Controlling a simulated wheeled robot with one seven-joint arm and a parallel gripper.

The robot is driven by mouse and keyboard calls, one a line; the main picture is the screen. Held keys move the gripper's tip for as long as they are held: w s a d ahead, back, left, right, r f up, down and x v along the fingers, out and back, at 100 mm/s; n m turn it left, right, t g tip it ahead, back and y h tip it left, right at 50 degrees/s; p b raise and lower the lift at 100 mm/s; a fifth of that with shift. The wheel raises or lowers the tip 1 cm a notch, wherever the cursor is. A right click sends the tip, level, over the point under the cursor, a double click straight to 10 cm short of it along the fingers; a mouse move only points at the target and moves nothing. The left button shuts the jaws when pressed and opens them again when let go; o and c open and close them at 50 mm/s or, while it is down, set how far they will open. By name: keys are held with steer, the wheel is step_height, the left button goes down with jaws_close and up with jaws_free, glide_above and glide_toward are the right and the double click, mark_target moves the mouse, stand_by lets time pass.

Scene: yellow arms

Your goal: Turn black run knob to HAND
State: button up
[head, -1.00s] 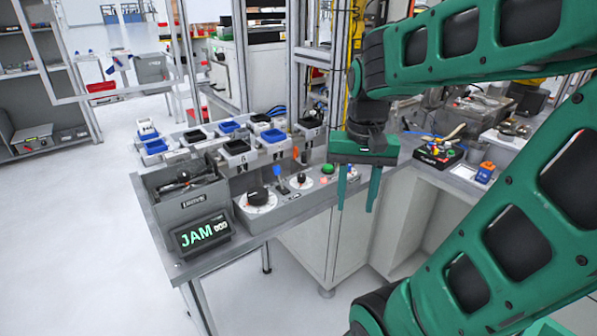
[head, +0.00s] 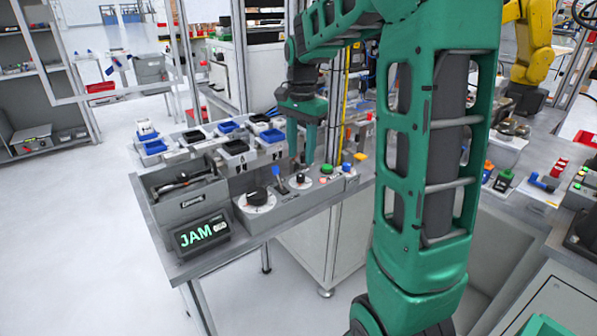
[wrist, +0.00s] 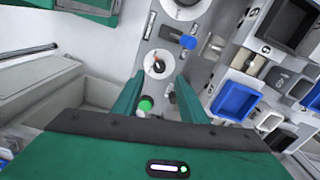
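Two black knobs on white dials sit on the grey control panel. The larger black knob (head: 257,196) is nearer the JAM display. The smaller black knob (head: 300,179) is to its right, past a blue-topped lever (head: 280,183). I cannot read which is marked run, or HAND. In the wrist view the smaller knob (wrist: 157,66), with an orange mark, appears between and just beyond my fingertips. The larger dial (wrist: 184,4) is cut off at the top edge. My gripper (head: 301,160) points down above the panel, open and empty, its fingers apart.
A green button (wrist: 146,104) lies near my left finger in the wrist view. Beside the panel stand the JAM display (head: 203,232), a grey box (head: 190,203) and rows of blue and black bins (head: 228,127). A metal post (head: 333,120) rises close behind my gripper.

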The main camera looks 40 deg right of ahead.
mark_target(301, 174)
step_height(301, 174, down, 7)
steer(key=shift+r, duration=0.2)
jaws_close()
